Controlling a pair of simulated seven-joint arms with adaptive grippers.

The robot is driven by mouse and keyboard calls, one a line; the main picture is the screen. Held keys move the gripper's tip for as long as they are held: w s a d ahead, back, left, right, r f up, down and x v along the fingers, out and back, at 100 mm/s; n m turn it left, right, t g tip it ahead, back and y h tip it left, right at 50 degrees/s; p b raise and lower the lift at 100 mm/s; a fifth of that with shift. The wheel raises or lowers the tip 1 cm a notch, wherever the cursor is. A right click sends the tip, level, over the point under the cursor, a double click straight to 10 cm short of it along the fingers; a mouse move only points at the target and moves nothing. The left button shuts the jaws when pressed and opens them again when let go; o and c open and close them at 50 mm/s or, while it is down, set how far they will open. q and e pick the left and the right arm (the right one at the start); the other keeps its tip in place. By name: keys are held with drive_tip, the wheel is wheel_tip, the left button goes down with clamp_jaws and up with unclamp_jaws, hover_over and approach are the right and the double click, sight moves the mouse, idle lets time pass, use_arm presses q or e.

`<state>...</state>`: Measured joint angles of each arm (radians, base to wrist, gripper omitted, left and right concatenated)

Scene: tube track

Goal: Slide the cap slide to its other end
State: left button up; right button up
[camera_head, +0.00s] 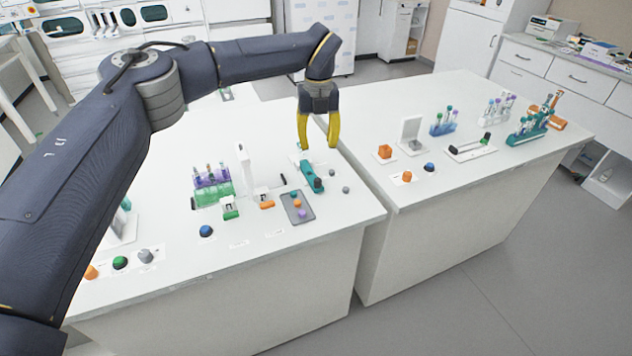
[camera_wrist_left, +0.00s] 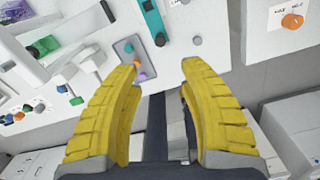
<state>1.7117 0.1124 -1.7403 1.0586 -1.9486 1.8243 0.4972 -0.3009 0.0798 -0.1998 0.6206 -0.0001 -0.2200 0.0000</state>
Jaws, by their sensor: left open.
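A teal bar-shaped slide (camera_head: 308,172), which I take for the cap slide, lies on the left bench near its front right corner. A dark rounded knob (camera_head: 318,186) sits at its near end. In the left wrist view the teal slide (camera_wrist_left: 151,18) is at the top middle, with the knob (camera_wrist_left: 160,39) at its lower end. My left gripper (camera_head: 318,146) is open and empty, its yellow fingers pointing down above the slide. In the left wrist view the fingertips (camera_wrist_left: 160,65) are apart, with the knob above the gap between them. My right gripper is not in view.
A grey tray (camera_head: 291,199) with coloured caps lies left of the slide. A white upright stand (camera_head: 244,168) and a purple-and-green tube rack (camera_head: 212,185) stand farther left. Small grey balls (camera_head: 333,174) lie to the right. A gap separates the second bench (camera_head: 440,190).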

sight(318, 179)
use_arm(q)
wheel_tip(318, 179, down, 15)
drive_tip(key=shift+r, duration=0.2)
idle(0.3)
clamp_jaws()
idle(0.4)
